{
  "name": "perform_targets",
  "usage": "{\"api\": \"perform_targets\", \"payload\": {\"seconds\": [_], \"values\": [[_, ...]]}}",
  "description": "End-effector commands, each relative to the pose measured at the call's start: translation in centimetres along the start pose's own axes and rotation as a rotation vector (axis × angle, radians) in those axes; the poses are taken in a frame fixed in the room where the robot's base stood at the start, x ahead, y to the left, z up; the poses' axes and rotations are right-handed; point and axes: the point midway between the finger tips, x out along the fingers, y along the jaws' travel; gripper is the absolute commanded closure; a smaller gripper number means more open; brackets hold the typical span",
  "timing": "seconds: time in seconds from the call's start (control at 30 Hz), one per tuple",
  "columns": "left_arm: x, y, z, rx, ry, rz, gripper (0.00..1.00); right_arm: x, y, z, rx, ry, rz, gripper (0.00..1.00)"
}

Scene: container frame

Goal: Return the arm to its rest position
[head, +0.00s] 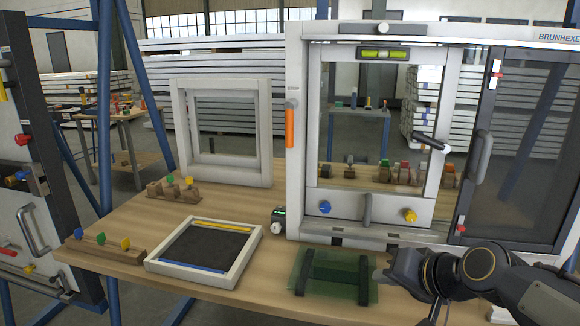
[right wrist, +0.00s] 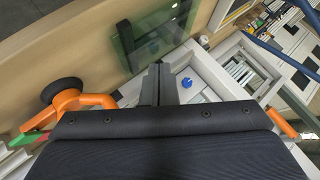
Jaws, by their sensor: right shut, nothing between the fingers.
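My right arm comes in from the right in the head view. Its gripper (head: 384,274) is low over the table, by the right edge of the green glass pane (head: 347,290). In the right wrist view the two dark fingers of the right gripper (right wrist: 159,84) lie together with nothing between them. The green pane (right wrist: 172,34) shows beyond the fingertips there. My left gripper is in neither view.
The white container frame (head: 295,150), with its window and dark door (head: 525,140), stands behind the gripper. A bordered black tray (head: 153,266) and a wooden peg rack (head: 103,251) are on the left of the table (head: 130,215). An orange-handled tool (right wrist: 85,100) is left of the gripper in the wrist view.

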Motion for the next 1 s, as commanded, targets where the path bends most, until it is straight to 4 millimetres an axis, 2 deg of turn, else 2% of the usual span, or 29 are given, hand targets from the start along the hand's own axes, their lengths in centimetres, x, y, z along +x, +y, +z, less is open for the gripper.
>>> {"api": "perform_targets", "payload": {"seconds": [0.03,0.2,0.53,0.6,0.87,1.0], "values": [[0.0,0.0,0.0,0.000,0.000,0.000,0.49,-1.9,1.2,2.8,-0.039,-0.025,0.035,1.00],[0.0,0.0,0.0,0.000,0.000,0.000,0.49,-5.5,4.8,10.4,-0.114,-0.119,0.116,1.00],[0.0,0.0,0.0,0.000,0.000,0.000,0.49,-8.5,9.9,21.5,-0.182,-0.258,0.179,1.00],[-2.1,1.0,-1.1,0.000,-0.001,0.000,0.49,-10.1,8.3,19.9,-0.182,-0.261,0.181,1.00],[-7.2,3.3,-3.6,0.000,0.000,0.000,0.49,-13.8,4.6,16.7,-0.181,-0.260,0.181,1.00],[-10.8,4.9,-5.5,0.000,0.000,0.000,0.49,-16.5,2.0,14.4,-0.181,-0.259,0.181,1.00]]}}
